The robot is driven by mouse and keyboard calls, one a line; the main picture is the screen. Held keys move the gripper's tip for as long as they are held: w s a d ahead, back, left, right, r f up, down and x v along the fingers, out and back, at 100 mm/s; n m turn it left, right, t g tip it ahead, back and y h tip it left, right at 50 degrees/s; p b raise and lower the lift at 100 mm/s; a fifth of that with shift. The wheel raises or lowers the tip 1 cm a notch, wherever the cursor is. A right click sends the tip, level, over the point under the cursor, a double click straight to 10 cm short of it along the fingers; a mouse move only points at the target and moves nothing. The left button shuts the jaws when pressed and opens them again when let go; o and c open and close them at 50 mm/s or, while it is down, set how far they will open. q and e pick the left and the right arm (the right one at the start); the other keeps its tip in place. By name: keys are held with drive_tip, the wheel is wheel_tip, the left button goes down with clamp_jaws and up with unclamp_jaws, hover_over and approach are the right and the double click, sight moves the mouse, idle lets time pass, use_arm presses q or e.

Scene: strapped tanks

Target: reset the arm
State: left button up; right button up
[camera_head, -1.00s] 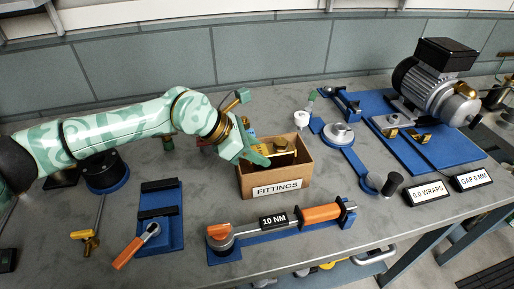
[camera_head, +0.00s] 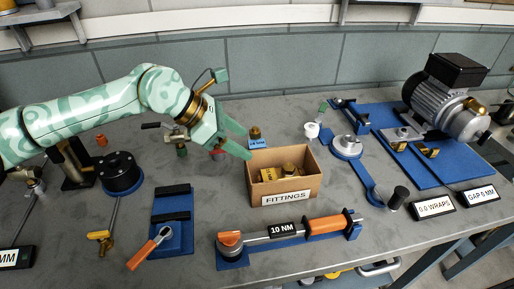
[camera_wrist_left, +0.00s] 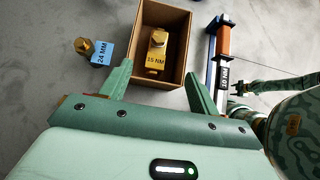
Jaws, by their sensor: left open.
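My left arm comes in from the left, and its green left gripper (camera_head: 240,140) is above the table at the left rim of the cardboard FITTINGS box (camera_head: 283,196). The gripper is open with nothing between its fingers. In the left wrist view its two fingers (camera_wrist_left: 158,88) are spread apart, with the box (camera_wrist_left: 182,45) just beyond them. Brass fittings (camera_head: 287,170) lie in the box; one has a yellow 15 MM tag (camera_wrist_left: 155,62). My right gripper is not clearly in view.
A brass fitting with a blue 24 MM tag (camera_wrist_left: 103,53) stands outside the box. An orange-handled 10 NM torque wrench (camera_head: 325,224) lies in front on a blue holder. A motor (camera_head: 447,100) on a blue plate is at right. Bare grey table shows left of the box.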

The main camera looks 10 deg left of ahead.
use_arm(q)
drive_tip(key=v, duration=0.2)
drive_tip(key=shift+a+r, duration=0.2)
drive_tip(key=shift+a, duration=0.05)
